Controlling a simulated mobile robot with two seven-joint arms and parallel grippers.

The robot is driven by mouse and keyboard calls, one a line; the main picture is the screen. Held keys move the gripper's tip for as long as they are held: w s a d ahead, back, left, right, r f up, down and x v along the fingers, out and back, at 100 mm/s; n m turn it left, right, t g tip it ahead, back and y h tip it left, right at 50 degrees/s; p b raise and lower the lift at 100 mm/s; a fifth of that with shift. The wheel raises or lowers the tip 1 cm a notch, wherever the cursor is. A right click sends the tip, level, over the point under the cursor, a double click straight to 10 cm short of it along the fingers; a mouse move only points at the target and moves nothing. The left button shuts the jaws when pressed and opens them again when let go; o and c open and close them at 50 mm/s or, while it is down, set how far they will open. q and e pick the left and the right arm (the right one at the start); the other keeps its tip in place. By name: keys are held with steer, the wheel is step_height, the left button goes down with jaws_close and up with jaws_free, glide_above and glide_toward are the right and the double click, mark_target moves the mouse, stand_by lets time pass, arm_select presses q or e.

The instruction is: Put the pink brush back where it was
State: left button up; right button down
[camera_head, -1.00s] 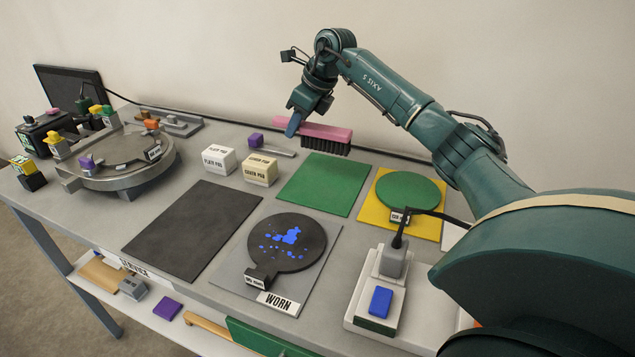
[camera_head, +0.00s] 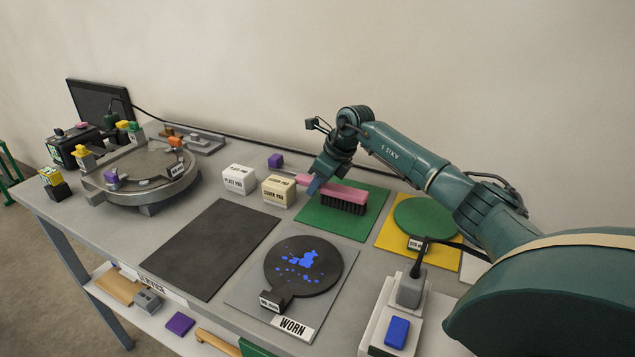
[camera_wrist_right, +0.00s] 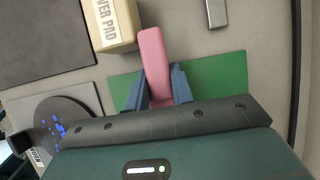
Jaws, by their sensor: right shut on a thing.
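The pink brush (camera_head: 345,192) with black bristles is in my right gripper (camera_head: 314,185), bristles down, over the green square mat (camera_head: 322,222). Whether the bristles touch the mat or hang just above it I cannot tell. In the right wrist view, the blue fingers of my right gripper (camera_wrist_right: 159,90) are on both sides of the pink handle (camera_wrist_right: 154,52), and the handle sticks out past the mat (camera_wrist_right: 222,72) toward the bare table. The bristles are hidden in that view. My left gripper is not in view.
A cover pad box (camera_head: 279,190) and a plate pad box (camera_head: 239,179) stand left of the mat. A small purple-ended tool (camera_head: 275,161) lies behind them. A yellow mat (camera_head: 390,236) with a green disc (camera_head: 425,217) is at right. The worn plate (camera_head: 320,262) lies in front.

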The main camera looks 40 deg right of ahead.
mark_target(338, 188)
steer(key=c, duration=1.2)
jaws_free()
steer(key=shift+f, duration=0.1)
steer(key=v, duration=1.2)
steer(key=shift+b, duration=0.35)
